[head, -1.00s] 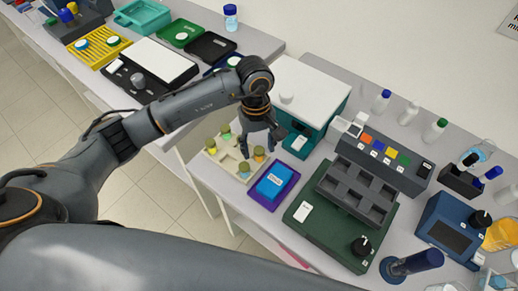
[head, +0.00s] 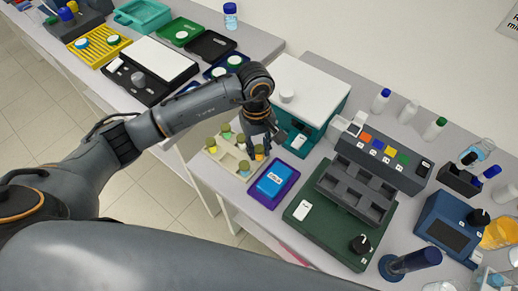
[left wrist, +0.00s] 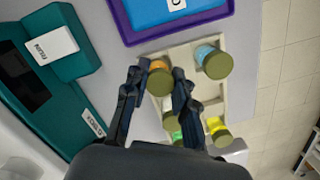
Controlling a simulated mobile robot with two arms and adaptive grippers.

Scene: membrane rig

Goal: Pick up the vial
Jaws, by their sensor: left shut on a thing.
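A cream rack (head: 229,163) near the table's left edge holds several small vials with olive caps; it also shows in the left wrist view (left wrist: 207,93). My left gripper (head: 260,149) is over the rack's right side, pointing down. In the left wrist view its fingers (left wrist: 156,80) are shut on a vial with orange contents (left wrist: 158,78), one finger on each side. Whether this vial is clear of its slot I cannot tell. A blue vial (left wrist: 212,62) stands beside it, and a yellow vial (left wrist: 217,131) and a green one stand nearer the wrist. My right gripper is out of view.
A purple tray with a blue box (head: 272,182) lies close to the rack. A teal machine with a white lid (head: 308,88) stands just behind my left gripper. A dark green base (head: 331,229) with a grey block is to the right.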

